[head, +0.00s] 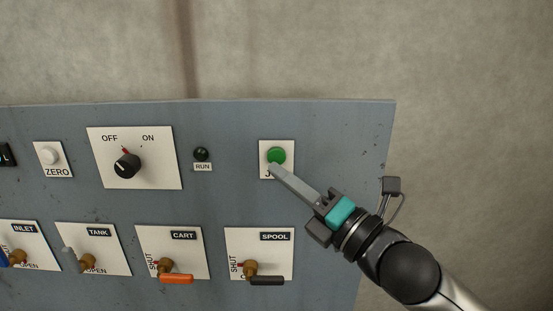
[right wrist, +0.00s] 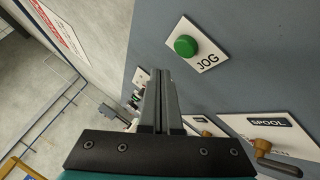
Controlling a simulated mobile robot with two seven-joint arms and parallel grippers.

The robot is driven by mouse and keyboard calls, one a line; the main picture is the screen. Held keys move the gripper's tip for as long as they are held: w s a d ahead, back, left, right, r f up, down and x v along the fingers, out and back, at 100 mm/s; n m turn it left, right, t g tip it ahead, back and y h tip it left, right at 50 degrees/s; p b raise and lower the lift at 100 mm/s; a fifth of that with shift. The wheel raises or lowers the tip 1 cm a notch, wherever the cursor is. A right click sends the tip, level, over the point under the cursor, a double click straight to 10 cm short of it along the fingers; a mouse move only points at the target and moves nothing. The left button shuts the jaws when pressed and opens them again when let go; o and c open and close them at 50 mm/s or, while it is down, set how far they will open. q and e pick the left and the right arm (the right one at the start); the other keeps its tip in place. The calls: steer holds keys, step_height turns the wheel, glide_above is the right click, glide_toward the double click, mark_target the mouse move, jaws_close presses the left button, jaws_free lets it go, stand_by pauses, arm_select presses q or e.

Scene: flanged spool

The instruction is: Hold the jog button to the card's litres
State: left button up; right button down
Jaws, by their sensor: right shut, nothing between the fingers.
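The green jog button (head: 276,155) sits on a white plate (head: 290,146) on the grey panel. The right wrist view shows the button (right wrist: 185,46) with the word JOG under it. My right gripper (head: 273,169) is shut and empty. Its fingertips appear just below the button in the head view and cover part of the lettering. In the right wrist view the fingertips (right wrist: 160,74) lie left of and below the button, apart from it in the picture. Contact with the panel cannot be told. No litres card can be made out. My left gripper is out of view.
The panel (head: 225,118) also bears a ZERO button (head: 49,156), an OFF/ON knob (head: 127,165), a dark RUN lamp (head: 201,154) and a lower row of valves, including orange-handled CART (head: 176,279) and black-handled SPOOL (head: 267,281). A black unit (head: 6,155) is cut off at left.

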mark_target(271, 154)
steer(key=shift+w, duration=1.25)
steer(key=shift+w, duration=0.1)
stand_by(1.1)
steer(key=shift+w, duration=0.35)
steer(key=shift+w, duration=0.45)
stand_by(4.8)
